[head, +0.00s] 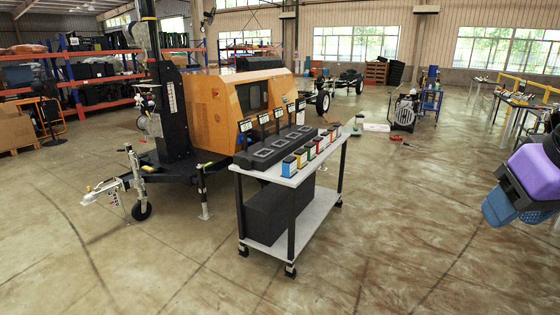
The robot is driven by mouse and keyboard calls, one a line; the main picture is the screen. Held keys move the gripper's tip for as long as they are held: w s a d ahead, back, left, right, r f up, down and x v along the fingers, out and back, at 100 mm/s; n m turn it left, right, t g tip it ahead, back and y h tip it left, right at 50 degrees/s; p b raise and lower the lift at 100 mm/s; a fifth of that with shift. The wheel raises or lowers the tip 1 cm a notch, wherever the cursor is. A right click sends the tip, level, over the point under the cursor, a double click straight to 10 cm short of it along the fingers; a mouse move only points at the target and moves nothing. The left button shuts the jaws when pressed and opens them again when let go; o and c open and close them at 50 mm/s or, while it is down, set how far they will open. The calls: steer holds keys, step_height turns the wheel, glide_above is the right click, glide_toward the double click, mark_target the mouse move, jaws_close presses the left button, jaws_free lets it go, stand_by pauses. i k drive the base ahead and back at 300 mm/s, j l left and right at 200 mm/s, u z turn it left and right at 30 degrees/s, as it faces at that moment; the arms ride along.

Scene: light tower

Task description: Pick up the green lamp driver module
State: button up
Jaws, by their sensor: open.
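A row of small dark-topped modules with coloured bodies stands along the right edge of the white-topped cart (285,180). I see no gripper fingers in the head view, and nothing touches the row.
A long black unit (275,149) with several recesses and upright labels fills the cart's left side. A black box (278,208) sits on its lower shelf. An orange trailer cabinet (238,108) stands behind. Purple and blue parts (535,170) intrude at right. Floor right of the cart is clear.

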mark_target(310, 147)
steer(key=i+u, duration=0.3)
steer(key=i, duration=2)
steer(key=i+z, duration=0.3)
steer(key=i, duration=0.5)
steer(key=i+j+z, duration=0.1)
steer(key=i+z, duration=0.2)
steer(key=i, duration=0.5)
